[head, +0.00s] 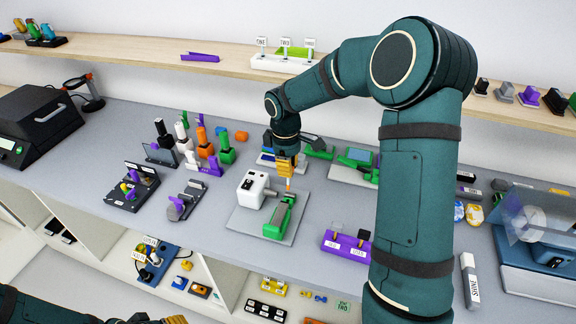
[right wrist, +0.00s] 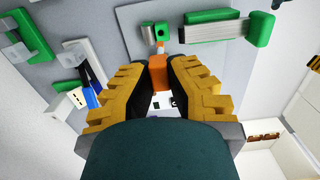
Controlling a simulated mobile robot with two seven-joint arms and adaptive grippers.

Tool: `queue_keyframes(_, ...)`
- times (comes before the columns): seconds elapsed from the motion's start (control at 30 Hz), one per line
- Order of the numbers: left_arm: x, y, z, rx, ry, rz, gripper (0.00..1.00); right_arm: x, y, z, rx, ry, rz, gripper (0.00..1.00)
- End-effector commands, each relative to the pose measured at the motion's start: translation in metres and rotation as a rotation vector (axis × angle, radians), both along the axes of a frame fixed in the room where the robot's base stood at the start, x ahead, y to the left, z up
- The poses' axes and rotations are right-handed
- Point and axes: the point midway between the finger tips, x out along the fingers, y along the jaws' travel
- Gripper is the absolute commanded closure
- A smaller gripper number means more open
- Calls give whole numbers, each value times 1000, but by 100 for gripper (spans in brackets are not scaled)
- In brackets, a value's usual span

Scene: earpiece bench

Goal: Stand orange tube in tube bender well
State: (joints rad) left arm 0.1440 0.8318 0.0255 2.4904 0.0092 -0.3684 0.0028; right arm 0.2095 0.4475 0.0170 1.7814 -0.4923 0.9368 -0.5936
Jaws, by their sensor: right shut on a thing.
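My right gripper (head: 287,172) is shut on the orange tube (head: 288,185), which points down from the fingertips over the bench. In the right wrist view the orange tube (right wrist: 158,72) sits between the yellow fingers. Its paler end points at a small green block with a dark round hole (right wrist: 158,31); I cannot tell whether it touches it. The block stands on the grey plate (head: 250,220) with a white box (head: 249,187) and a long green part (head: 276,221). My left gripper (head: 176,320) shows only as a yellow edge at the bottom; its fingers are cut off.
A purple block (head: 346,245) with labels stands to the right. Another green-and-grey fixture (head: 355,160) is behind.

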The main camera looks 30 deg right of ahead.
Motion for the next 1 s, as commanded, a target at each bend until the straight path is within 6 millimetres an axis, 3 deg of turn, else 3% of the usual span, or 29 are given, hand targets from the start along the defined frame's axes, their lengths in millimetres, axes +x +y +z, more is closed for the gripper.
queue_keyframes(0.53, 0, -1, -30, 6, 2, 1, 53, 0, 0, -41, -1, 1, 1, 100)
queue_keyframes(1.0, 1, -1, -32, 6, 1, 1, 53, 0, 0, -44, -1, 1, 0, 100)
